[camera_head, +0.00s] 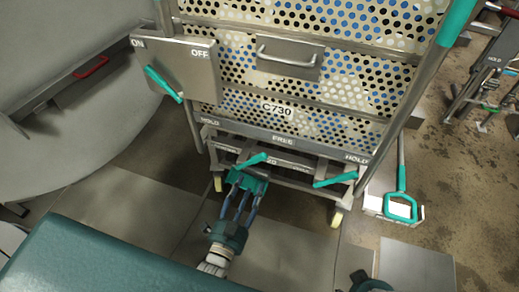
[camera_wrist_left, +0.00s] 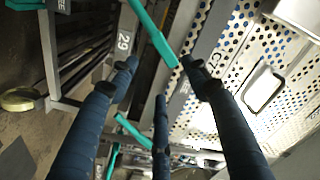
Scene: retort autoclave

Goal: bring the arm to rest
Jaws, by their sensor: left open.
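My left gripper (camera_head: 240,187) reaches from below toward the lower front of the perforated trolley C730 (camera_head: 300,100). Its dark blue fingers are spread and empty. They are close to the middle teal lever (camera_head: 252,159) on the trolley's lower frame; whether they touch it I cannot tell. In the left wrist view the open fingers (camera_wrist_left: 165,85) surround no held object, and a teal bar (camera_wrist_left: 153,32) passes near the fingertips. A dark piece of my right arm (camera_head: 370,284) shows at the bottom edge; its fingers are not clear.
Another teal lever (camera_head: 335,180) is by the right HOLD mark. A large grey rounded body (camera_head: 60,90) stands left. A teal-handled tool (camera_head: 401,205) is at right. Floor shows between.

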